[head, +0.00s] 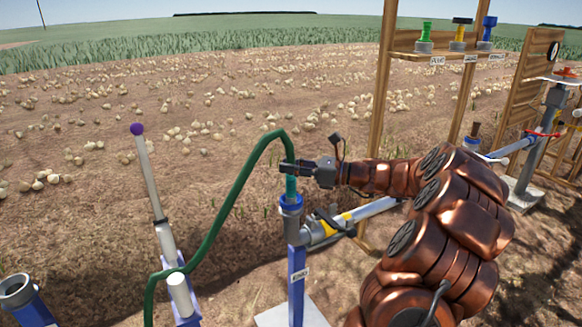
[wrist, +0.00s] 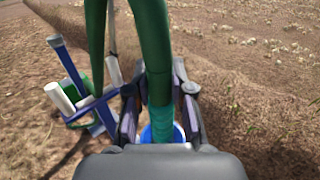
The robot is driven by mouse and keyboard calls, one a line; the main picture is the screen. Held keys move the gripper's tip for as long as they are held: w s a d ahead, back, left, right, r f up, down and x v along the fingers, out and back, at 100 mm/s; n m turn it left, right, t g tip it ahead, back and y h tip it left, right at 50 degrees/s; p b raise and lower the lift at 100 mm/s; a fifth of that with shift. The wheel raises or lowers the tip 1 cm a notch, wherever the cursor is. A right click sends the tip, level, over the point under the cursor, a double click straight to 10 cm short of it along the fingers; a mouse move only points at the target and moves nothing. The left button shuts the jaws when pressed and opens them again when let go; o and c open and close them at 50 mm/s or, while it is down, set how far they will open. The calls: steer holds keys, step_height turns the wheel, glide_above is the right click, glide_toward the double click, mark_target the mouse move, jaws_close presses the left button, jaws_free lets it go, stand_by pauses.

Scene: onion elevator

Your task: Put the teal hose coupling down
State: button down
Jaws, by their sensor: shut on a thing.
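The teal hose coupling (head: 291,187) is at the end of a green hose (head: 237,187) in the head view. My gripper (head: 286,167) is shut on it from the right. The coupling is upright, with its lower end at the blue-rimmed mouth of a grey pipe fitting (head: 291,207) on a blue post. I cannot tell how deep it sits in the mouth. In the wrist view the teal coupling (wrist: 160,117) is between my gripper's fingers (wrist: 159,110), with the blue rim (wrist: 163,133) below it.
A yellow-handled valve (head: 324,228) and pipe extend right of the fitting. A lever with a purple knob (head: 137,129) stands left. Another open pipe mouth (head: 16,289) is at lower left. A wooden shelf (head: 455,55) at the back right holds green, yellow and blue couplings. Onions lie across the field.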

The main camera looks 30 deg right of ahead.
steer(key=shift+f, duration=0.2)
steer(key=c, duration=1)
jaws_free()
steer(key=shift+f, duration=0.1)
